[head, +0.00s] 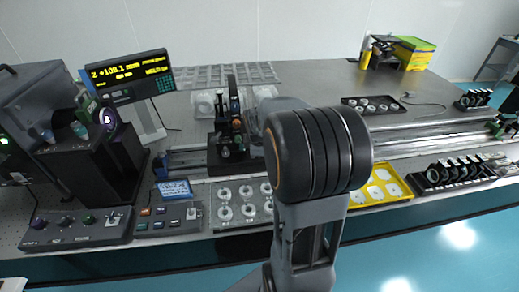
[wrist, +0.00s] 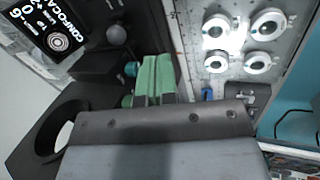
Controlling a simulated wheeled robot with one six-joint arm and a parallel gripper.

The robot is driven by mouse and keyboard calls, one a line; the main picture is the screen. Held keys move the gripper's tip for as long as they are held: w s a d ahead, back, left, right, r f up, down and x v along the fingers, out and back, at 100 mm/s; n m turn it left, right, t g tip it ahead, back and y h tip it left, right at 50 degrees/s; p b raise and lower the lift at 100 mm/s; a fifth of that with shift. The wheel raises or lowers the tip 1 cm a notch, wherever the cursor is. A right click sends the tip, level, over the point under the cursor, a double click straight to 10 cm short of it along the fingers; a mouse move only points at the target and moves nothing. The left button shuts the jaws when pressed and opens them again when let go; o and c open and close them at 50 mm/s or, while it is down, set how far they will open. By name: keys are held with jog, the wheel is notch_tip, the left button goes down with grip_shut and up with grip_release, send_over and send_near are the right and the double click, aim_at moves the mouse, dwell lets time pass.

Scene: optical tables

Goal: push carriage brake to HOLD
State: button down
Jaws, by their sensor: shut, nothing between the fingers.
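My gripper (wrist: 153,74) shows in the wrist view as two green fingers side by side, closed together with nothing between them. In the head view my own arm hides it. The dark carriage assembly (head: 228,145) stands mid-table in the head view, just left of my arm. In the wrist view a dark block (wrist: 90,75) lies left of and behind the fingers, with a round dark knob (wrist: 116,34) on it. A small teal knob (wrist: 131,68) sits just left of the fingertips; I cannot tell whether they touch. I cannot make out the brake's marking or position.
A plate with white rings (head: 225,213) lies at the front; it also shows in the wrist view (wrist: 232,68). Control boxes (head: 168,218) and a lit display (head: 128,75) are to the left. A yellow tray (head: 408,190) and a black lens rack (head: 455,175) are to the right.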

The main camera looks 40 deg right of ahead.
jog(key=w+d+f+p, duration=0.1)
jog(key=w+d+f, duration=0.2)
jog(key=w+f, duration=0.1)
jog(key=shift+w+d+f, duration=0.15)
jog(key=shift+w+f, duration=0.2)
dwell(0.4)
jog(key=shift+w+d+r+g+p, duration=0.1)
jog(key=shift+w+r+g+p, duration=0.15)
jog(key=shift+p, duration=0.7)
